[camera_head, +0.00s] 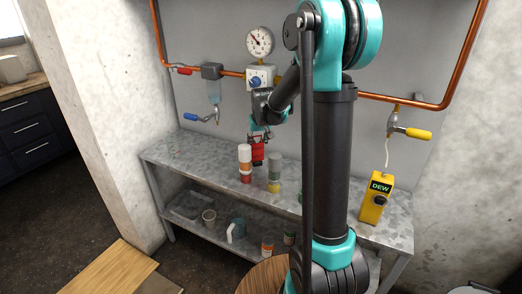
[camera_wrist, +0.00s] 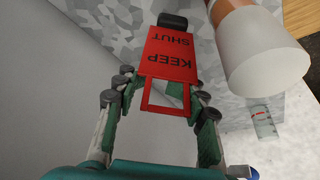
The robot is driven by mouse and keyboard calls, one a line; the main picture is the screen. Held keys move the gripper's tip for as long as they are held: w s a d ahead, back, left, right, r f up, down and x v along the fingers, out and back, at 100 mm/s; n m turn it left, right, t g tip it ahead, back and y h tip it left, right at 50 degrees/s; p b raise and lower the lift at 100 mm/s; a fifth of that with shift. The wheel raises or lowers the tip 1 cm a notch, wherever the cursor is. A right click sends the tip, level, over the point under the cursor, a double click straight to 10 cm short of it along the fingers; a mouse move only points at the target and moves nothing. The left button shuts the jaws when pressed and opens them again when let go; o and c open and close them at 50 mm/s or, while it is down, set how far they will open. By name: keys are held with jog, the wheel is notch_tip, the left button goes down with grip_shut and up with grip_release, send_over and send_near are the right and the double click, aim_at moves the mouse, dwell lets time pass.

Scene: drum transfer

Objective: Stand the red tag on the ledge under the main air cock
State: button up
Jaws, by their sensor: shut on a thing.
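The red tag (camera_head: 258,152) hangs from my gripper (camera_head: 258,134) over the metal bench, just behind and right of a spray can. In the wrist view, the tag (camera_wrist: 170,55) reads "KEEP SHUT" upside down and has a black block at its far end. My gripper (camera_wrist: 157,108) is shut on the tag's open frame end, with green pads on either side. A red-handled cock (camera_head: 182,71) sits on the copper pipe at upper left. A blue-handled tap (camera_head: 195,117) and a yellow-handled tap (camera_head: 410,131) are lower. I cannot make out a separate ledge under the red-handled cock.
A white-capped spray can (camera_head: 245,165) stands close to the tag, with another can (camera_head: 274,173) to its right. A yellow DEW meter (camera_head: 376,199) stands at the right of the bench (camera_head: 185,150). The bench's left end is clear. A pressure gauge (camera_head: 260,41) is above.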

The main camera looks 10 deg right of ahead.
aim_at(261, 146)
jog(key=shift+s+d, duration=0.15)
jog(key=shift+d, duration=0.55)
jog(key=shift+f, duration=1.75)
jog(key=o, duration=1.4)
jog(key=shift+f, duration=0.1)
